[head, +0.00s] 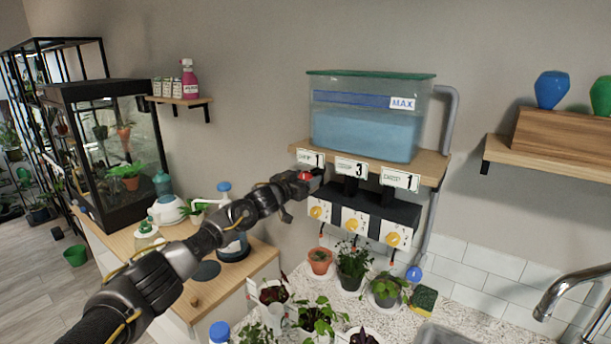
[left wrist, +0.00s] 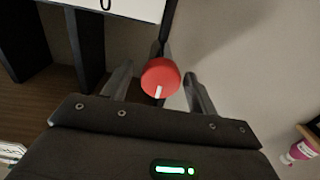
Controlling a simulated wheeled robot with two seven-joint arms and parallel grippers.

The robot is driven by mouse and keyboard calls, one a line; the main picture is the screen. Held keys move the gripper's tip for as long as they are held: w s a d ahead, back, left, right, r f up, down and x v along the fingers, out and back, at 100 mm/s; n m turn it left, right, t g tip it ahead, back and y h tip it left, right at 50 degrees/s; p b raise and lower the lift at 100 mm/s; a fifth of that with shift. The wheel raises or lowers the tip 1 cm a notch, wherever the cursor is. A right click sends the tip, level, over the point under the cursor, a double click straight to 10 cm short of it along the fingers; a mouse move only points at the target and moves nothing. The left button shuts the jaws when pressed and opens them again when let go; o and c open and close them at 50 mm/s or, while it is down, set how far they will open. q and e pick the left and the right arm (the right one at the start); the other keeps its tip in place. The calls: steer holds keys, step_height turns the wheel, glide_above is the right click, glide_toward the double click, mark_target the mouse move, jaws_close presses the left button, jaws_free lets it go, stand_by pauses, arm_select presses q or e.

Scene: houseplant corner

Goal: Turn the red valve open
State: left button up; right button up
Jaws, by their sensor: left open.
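The red valve (left wrist: 160,76) is a round knob with a white pointer line toward the lower edge in the left wrist view. In the head view the red valve (head: 304,176) shows as a small red patch, mostly hidden by my gripper, below the left end of the tank shelf. My left gripper (head: 309,181) is open at the valve. In the left wrist view its two fingers stand on either side of the knob, with gaps visible on both sides. My right gripper is out of view.
The water tank (head: 366,130) stands on a wooden shelf (head: 428,166) with numbered cards along its front. Below hang white boxes with yellow dials (head: 354,223). Potted plants (head: 353,262) crowd the counter underneath. A pink spray bottle (head: 189,80) stands on a small shelf to the left.

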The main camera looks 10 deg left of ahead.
arm_select(q)
steer(key=shift+w, duration=0.2)
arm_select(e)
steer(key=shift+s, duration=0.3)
arm_select(q)
steer(key=c, duration=1)
steer(key=shift+o, duration=0.2)
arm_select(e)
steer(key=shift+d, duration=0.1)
